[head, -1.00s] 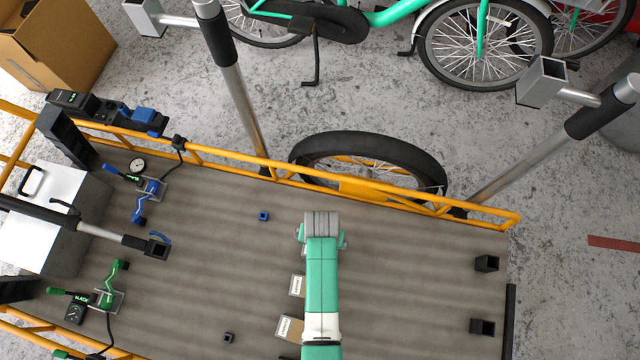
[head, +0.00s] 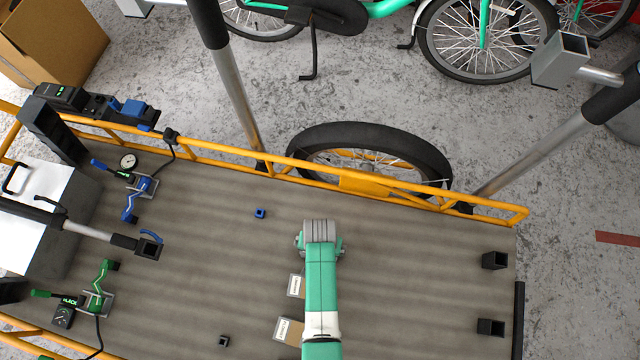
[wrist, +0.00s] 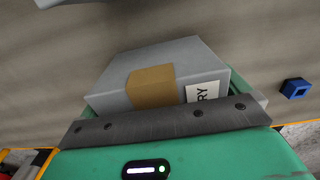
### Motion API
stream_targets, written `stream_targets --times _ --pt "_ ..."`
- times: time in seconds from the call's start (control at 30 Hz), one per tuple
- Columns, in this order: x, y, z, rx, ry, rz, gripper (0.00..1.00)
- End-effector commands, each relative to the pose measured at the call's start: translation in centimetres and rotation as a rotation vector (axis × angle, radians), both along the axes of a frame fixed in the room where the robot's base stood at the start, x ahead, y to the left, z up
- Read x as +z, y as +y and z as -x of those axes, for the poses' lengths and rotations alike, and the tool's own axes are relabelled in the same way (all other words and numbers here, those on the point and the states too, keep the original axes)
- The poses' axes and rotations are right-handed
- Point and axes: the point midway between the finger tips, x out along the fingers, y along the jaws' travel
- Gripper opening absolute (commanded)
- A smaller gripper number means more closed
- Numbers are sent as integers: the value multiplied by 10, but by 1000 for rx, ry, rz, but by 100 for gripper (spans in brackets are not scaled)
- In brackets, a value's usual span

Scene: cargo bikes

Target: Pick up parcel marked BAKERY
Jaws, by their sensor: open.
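In the wrist view a grey parcel (wrist: 200,66) with a brown tape band shows close up, beyond the dark plate of my gripper (wrist: 165,100). Its white label (wrist: 205,93) is partly covered and reads only "RY". My gripper is open, with green parts at both sides of the parcel; I cannot tell whether they touch it. In the head view my gripper (head: 320,240) points down over the cargo bed and hides what is beneath it. Two labelled parcels, one upper (head: 297,287) and one lower (head: 288,331), show partly at the left of my arm.
The grey bed (head: 420,270) has yellow rails (head: 225,162). A small blue square socket (head: 260,213) stands left of my gripper, black ones (head: 494,260) at the right. Blue (head: 140,188) and green (head: 98,300) clamps and a white-topped box (head: 45,215) are at the left.

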Motion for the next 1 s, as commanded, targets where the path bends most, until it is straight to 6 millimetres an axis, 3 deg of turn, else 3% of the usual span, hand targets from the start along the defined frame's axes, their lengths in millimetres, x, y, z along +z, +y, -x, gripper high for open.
stream_targets --times 0.07,0.2,0.27,0.47,0.8,1.0 --pt "1 0 0 0 0 0 98" --pt "2 0 0 0 0 0 71" --pt "2 0 -1 0 -1 0 62" --pt "4 0 -1 0 -1 0 62" --pt "80 0 -1 1 -3 0 62" --pt "102 0 0 1 -1 0 62"
